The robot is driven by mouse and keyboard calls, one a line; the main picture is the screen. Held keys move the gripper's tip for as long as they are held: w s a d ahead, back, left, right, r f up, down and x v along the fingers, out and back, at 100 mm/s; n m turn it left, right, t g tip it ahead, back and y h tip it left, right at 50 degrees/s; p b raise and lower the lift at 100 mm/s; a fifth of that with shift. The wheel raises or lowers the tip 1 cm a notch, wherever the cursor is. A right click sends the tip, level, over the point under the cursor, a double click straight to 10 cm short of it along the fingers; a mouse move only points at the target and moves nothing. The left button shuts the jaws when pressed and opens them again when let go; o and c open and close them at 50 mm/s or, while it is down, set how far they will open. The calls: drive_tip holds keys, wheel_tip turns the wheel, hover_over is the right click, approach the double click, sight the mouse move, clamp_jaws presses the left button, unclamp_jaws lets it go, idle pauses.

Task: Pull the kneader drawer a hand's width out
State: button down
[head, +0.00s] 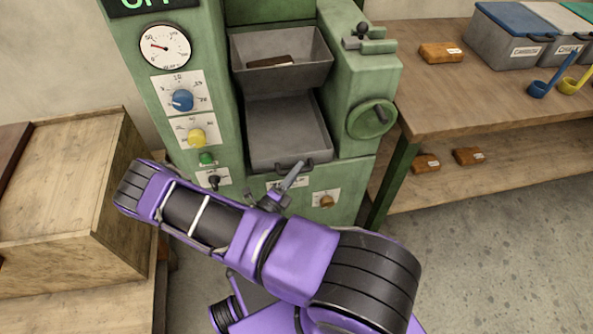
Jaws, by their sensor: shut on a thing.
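The green machine (222,120) stands in the middle of the head view. Its grey drawer (287,125) lies below a grey hopper (315,72); the drawer's inside shows from above and looks empty. A dark handle (308,162) is on the drawer's front. My gripper (294,174) reaches it from the front and below, with a light grey finger slanting up across the handle. It is shut on the handle; the exact contact is small and partly hidden by the finger. My purple arm covers part of the machine's lower front.
A gauge (164,46), a blue knob (181,100) and a yellow knob (197,137) are on the left panel. A handwheel (371,118) juts out at right. A wooden crate (60,200) stands left, a wooden bench (480,95) right. Floor (480,240) at right is clear.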

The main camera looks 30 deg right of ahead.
idle(0.6)
drive_tip(key=s+a, duration=0.2)
drive_tip(key=s, duration=0.6)
drive_tip(key=shift+a+p, duration=0.2)
drive_tip(key=shift+p, duration=0.2)
drive_tip(key=shift+s, duration=0.1)
drive_tip(key=c, duration=0.8)
unclamp_jaws()
drive_tip(key=b+v, duration=0.1)
drive_tip(key=v, duration=1.6)
drive_tip(key=shift+s, duration=0.15)
drive_tip(key=shift+a+r, duration=0.1)
drive_tip(key=shift+a, duration=0.05)
